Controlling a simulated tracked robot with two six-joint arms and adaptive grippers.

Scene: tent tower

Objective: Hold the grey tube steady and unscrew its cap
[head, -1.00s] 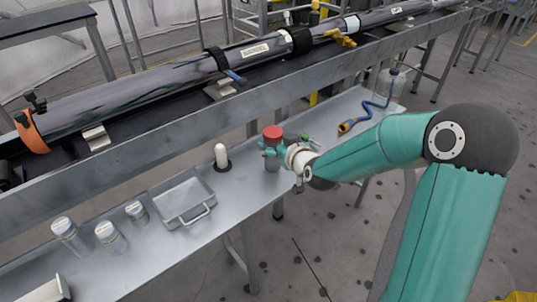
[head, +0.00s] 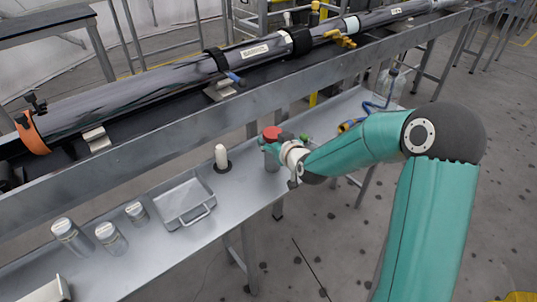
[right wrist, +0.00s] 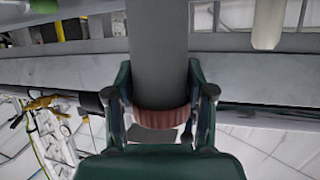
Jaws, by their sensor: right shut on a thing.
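The grey tube (head: 271,162) stands upright near the far end of the metal bench, with its red cap (head: 272,132) on top. My right gripper (head: 277,141) comes in from the right at cap height. In the right wrist view the right gripper (right wrist: 160,100) has a finger on each side of the ribbed red cap (right wrist: 163,122) and is shut on it. The grey tube (right wrist: 159,50) runs away from the cap there. The arm and fingers hide part of the tube and cap in the head view. My left gripper is not in view.
A white peg on a black base (head: 221,157) stands just left of the tube. A metal tray (head: 184,202) and several lidded jars (head: 111,239) are further left. A clear bottle (head: 391,82) with a blue hose is to the right. A long pipe rig (head: 200,72) runs behind.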

